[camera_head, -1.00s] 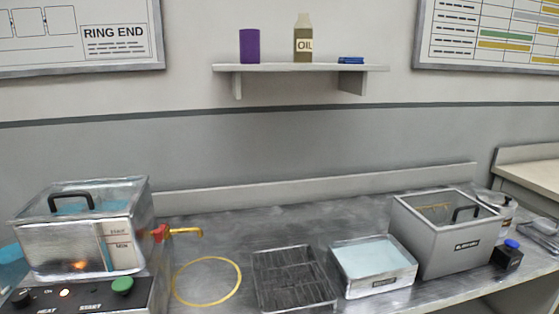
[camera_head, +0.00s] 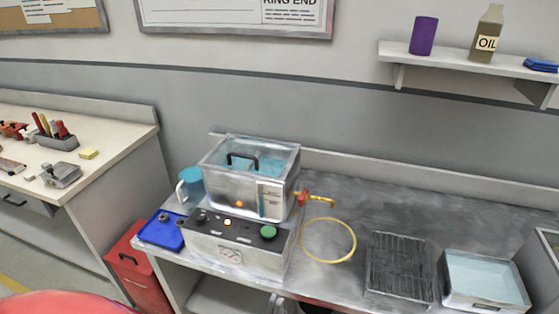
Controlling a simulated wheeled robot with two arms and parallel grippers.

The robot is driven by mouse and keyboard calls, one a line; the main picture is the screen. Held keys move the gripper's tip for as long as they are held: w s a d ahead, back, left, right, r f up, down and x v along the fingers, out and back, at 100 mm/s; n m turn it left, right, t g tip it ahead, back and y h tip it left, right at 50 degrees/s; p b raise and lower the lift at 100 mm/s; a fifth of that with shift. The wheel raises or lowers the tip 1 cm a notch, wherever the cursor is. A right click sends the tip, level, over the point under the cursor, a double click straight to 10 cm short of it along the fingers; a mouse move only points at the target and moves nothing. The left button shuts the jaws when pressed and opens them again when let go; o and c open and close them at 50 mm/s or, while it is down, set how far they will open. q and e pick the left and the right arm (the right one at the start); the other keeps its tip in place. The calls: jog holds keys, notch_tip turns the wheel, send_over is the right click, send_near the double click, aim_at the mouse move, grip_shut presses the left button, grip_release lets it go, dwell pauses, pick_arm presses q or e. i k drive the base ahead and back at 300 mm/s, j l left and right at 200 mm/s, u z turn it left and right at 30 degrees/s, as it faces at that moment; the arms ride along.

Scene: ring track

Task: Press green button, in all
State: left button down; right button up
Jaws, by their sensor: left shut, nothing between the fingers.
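The green button (camera_head: 268,232) is a round cap at the right end of the dark sloping top of a metal control box (camera_head: 240,253). The box stands at the front of the metal bench, below a clear-sided water tank (camera_head: 230,196). My left gripper (camera_head: 277,303) shows only as a small grey piece at the bottom edge, below and apart from the button. It looks shut and empty; most of it is cut off. My right gripper is not in view.
A brass tap (camera_head: 316,198) sticks out right of the tank, above a yellow ring (camera_head: 329,240) on the bench. A wire rack (camera_head: 399,268) and a shallow water tray (camera_head: 484,279) lie further right. A blue tray (camera_head: 162,231) and blue jug (camera_head: 190,184) are at the left.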

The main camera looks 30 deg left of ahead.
aim_at(268, 232)
jog(key=u, duration=1.15)
